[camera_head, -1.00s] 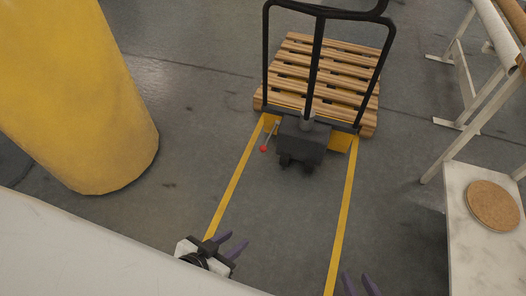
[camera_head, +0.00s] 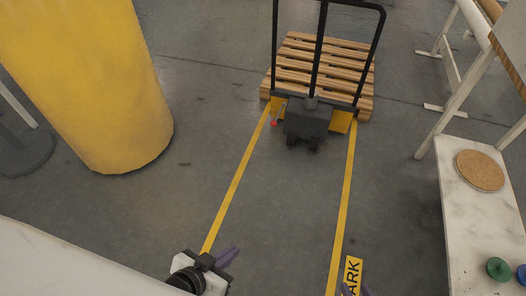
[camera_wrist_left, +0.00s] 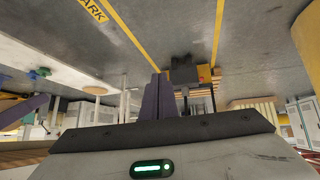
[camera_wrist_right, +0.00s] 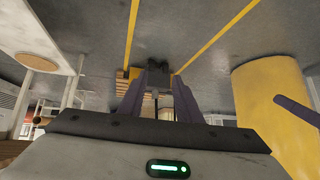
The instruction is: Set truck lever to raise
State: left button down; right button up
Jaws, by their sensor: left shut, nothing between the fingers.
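The pallet truck (camera_head: 307,117) stands far ahead of me, with a tall black handle frame (camera_head: 321,45) and a wooden pallet (camera_head: 325,62) behind its body. Its lever has a small red knob (camera_head: 274,124) at the left of the truck body. My left gripper (camera_head: 228,257) is shut and empty at the bottom of the head view, well short of the truck. Neither gripper touches the lever.
A thick yellow column (camera_head: 100,90) stands at the left. A white bench (camera_head: 465,225) at the right bears a cork disc (camera_head: 480,170), a green object (camera_head: 499,268) and a blue one (camera_head: 521,275). Yellow floor lines (camera_head: 236,180) run toward the truck, with clear floor between them.

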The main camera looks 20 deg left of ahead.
aim_at(274, 123)
jog(key=k, duration=0.5)
jog(key=z, duration=0.55)
jog(key=i, duration=1.75)
jog(key=u, duration=1.1)
jog(key=i, duration=0.7)
jog(key=u, duration=0.1)
